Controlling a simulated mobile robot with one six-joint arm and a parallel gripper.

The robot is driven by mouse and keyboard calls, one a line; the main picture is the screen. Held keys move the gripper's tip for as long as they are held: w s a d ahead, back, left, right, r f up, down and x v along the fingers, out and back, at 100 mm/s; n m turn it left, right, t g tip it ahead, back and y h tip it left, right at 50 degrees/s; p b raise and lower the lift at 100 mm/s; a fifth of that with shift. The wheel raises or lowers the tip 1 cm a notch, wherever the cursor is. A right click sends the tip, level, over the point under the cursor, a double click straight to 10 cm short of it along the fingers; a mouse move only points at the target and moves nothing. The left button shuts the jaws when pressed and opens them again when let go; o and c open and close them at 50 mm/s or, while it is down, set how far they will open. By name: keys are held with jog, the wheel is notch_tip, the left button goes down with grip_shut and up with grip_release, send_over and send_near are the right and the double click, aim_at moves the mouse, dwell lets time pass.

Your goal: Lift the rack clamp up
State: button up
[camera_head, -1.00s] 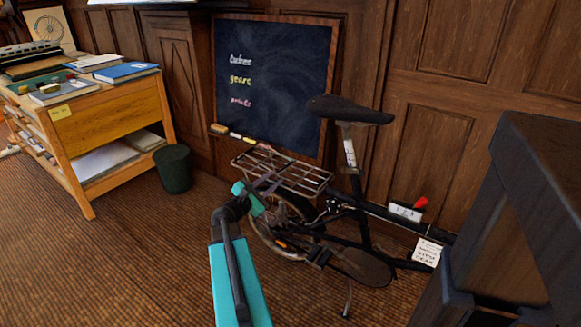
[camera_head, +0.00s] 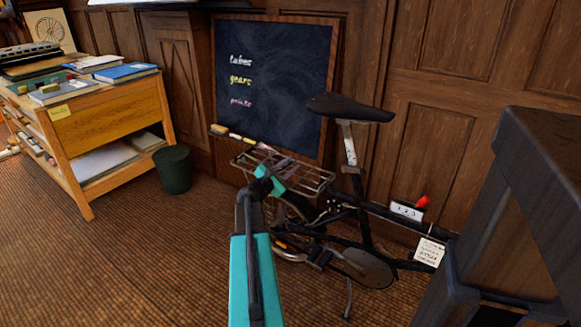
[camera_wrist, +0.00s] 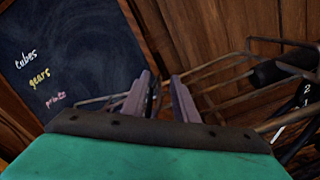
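The bicycle's wire rear rack (camera_head: 318,180) sits behind the saddle, in front of the chalkboard. The rack clamp cannot be told apart with certainty from the rack wires; a thin wire loop (camera_wrist: 98,104) shows left of the fingers in the wrist view and passes behind them. My gripper (camera_head: 282,165) reaches the rack's near left part in the head view and covers some of its wires. In the wrist view my gripper (camera_wrist: 160,88) has its two grey-purple fingers apart, with rack wires beyond the gap. Whether the fingers touch any wire cannot be told.
The black saddle (camera_head: 350,108) stands above and right of the rack. The chalkboard (camera_head: 272,85) with its chalk ledge is close behind. A dark wooden piece (camera_head: 525,200) stands at right. A wooden shelf unit (camera_head: 110,125) and green bin (camera_head: 173,170) stand left; floor there is open.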

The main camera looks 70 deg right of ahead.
jog(key=shift+d, duration=0.15)
grip_shut()
dwell(0.4)
